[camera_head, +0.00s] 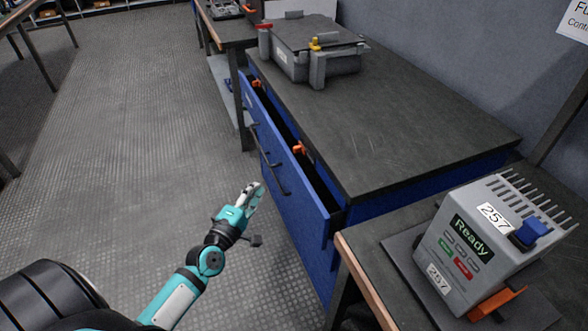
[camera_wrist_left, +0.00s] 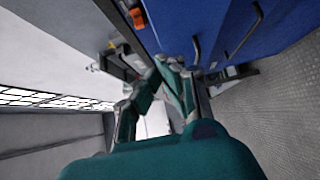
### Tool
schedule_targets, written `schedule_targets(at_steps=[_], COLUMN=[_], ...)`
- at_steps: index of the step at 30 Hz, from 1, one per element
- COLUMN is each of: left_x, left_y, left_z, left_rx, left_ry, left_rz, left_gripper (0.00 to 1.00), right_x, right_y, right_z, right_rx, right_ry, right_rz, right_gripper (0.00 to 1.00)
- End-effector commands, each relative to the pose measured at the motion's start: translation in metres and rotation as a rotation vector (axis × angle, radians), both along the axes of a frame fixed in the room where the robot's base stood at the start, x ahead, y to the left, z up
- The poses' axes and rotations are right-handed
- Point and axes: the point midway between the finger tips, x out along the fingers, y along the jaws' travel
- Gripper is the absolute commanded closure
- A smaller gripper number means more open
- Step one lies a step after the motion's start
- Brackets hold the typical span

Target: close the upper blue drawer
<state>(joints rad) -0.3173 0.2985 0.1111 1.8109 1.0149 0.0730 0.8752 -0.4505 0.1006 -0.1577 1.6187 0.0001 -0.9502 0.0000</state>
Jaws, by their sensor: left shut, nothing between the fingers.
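The upper blue drawer (camera_head: 288,160) is pulled out from under the dark-topped workbench (camera_head: 400,110), leaving a dark gap behind its front panel. A dark bar handle (camera_head: 270,165) is on its front. My left gripper (camera_head: 256,188) is shut and empty, in front of the drawer near its handle. I cannot tell whether it touches the panel. In the left wrist view the gripper's fingers (camera_wrist_left: 166,66) are close together, beside the blue drawer fronts (camera_wrist_left: 230,25) with their dark handles. My right gripper is not in view.
Orange clips (camera_head: 299,148) show at the drawer gap. A grey device (camera_head: 490,240) reading "Ready" stands on the near right table. A grey clamped fixture (camera_head: 318,45) sits on the workbench's far end. The floor (camera_head: 130,120) left of the drawer is clear.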

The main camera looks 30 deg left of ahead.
Motion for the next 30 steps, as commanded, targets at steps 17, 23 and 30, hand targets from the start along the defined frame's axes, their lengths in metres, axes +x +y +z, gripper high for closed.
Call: schedule_targets(at_steps=[17,23,30], left_x=[0.099,0.105,0.105], left_y=[-0.016,-0.021,-0.021], left_z=[0.000,0.000,0.000], left_rx=[-0.002,0.000,0.000], left_ry=[0.000,0.001,0.001], left_rz=[-0.001,-0.001,-0.001], left_gripper=[1.00,1.00,1.00], right_x=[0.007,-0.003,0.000], right_y=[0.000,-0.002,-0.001], right_z=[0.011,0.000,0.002], right_rx=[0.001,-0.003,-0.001], right_ry=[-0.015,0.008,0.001], right_rz=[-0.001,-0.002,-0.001], right_gripper=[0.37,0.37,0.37])
